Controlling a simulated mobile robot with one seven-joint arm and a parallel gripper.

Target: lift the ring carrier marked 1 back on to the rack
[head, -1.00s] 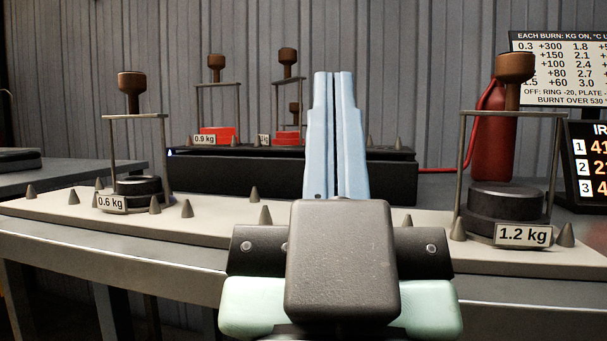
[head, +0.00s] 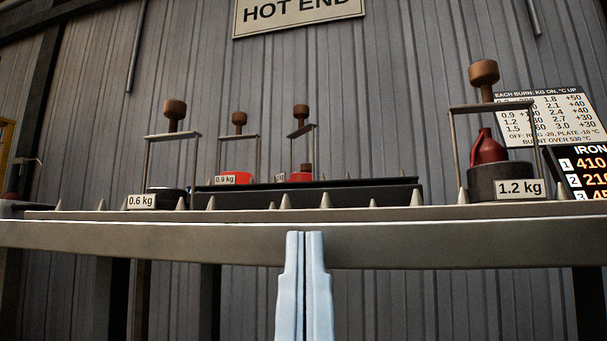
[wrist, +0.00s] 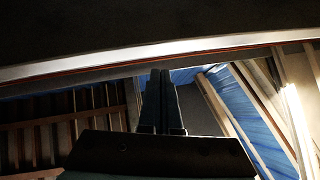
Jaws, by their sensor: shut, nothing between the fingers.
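I cannot read a mark 1 on any carrier. The 0.6 kg one (head: 165,198) stands at the left of the pale board, and the 1.2 kg one (head: 497,180) at the right. The 0.9 kg one (head: 233,178), red at its base, and another red-based one (head: 301,177) with an unreadable label stand on the dark rack (head: 355,194) behind. My gripper (head: 305,234) is shut and empty, its pale blue fingers in front of the table's front edge. It also shows in the wrist view (wrist: 160,72), no carrier near it.
The table's front edge (head: 420,237) spans the head view. Grey cones (head: 211,202) stand along the pale board. A chart (head: 548,115) and a number display (head: 585,170) are at right.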

